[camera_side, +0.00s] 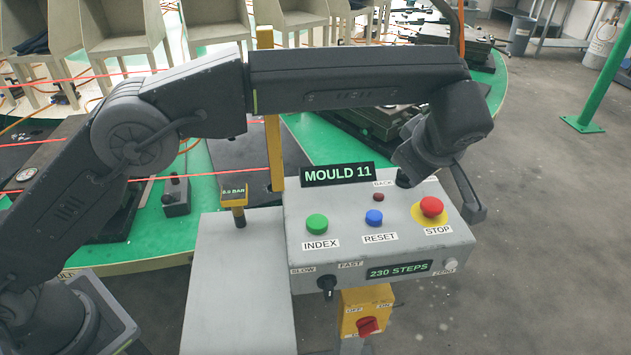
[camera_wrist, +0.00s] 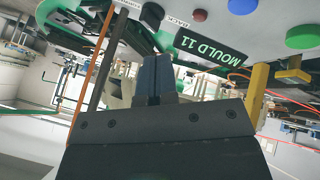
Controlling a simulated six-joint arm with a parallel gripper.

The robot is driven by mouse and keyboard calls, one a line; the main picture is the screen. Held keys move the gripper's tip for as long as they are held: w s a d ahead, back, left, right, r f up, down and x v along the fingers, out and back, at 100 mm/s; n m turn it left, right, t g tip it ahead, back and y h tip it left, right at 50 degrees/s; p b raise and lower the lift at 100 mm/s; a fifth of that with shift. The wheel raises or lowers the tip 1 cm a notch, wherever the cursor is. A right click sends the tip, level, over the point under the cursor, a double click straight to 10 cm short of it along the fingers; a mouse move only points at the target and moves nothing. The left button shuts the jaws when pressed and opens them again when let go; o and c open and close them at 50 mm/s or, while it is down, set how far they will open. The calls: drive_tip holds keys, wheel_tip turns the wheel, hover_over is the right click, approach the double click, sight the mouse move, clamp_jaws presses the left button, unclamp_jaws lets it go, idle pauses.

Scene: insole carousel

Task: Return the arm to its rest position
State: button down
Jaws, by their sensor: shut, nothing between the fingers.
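My gripper (camera_side: 474,207) is shut and empty in the side view. The box carries a green INDEX button (camera_side: 317,224), a blue RESET button (camera_side: 374,217) and a small dark red BACK button (camera_side: 378,197). Its display (camera_side: 338,174) reads MOULD 11, and a lower display (camera_side: 398,270) reads 230 STEPS.
The green carousel table (camera_side: 170,232) with moulds and beige seats lies behind the box. Red beams cross above it. A yellow post (camera_side: 274,150) stands behind the box. A yellow switch box (camera_side: 366,312) is below it. A green post (camera_side: 603,80) stands at right; the floor between is clear.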

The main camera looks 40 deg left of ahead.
drive_tip(key=s+a+r+m+g, duration=0.1)
drive_tip(key=s+a+r+m, duration=0.1)
drive_tip(key=s+a+m, duration=0.35)
drive_tip(key=s+a+r+m+g, duration=0.1)
drive_tip(key=s+a+r+m, duration=0.15)
drive_tip(key=a, duration=0.65)
drive_tip(key=s+a+r+m+g, duration=0.1)
drive_tip(key=s+a+r+m, duration=0.15)
drive_tip(key=s+a, duration=0.35)
drive_tip(key=s+a+f+m+t+h, duration=0.1)
drive_tip(key=s+a, duration=0.3)
drive_tip(key=s, duration=0.4)
drive_tip(key=s+a+f+m+t+h, duration=0.1)
drive_tip(key=s+a+f+m+h, duration=0.1)
drive_tip(key=s, duration=0.6)
drive_tip(key=shift+a+f+m+h, duration=0.45)
drive_tip(key=shift+a+f, duration=0.3)
drive_tip(key=shift+a, duration=0.45)
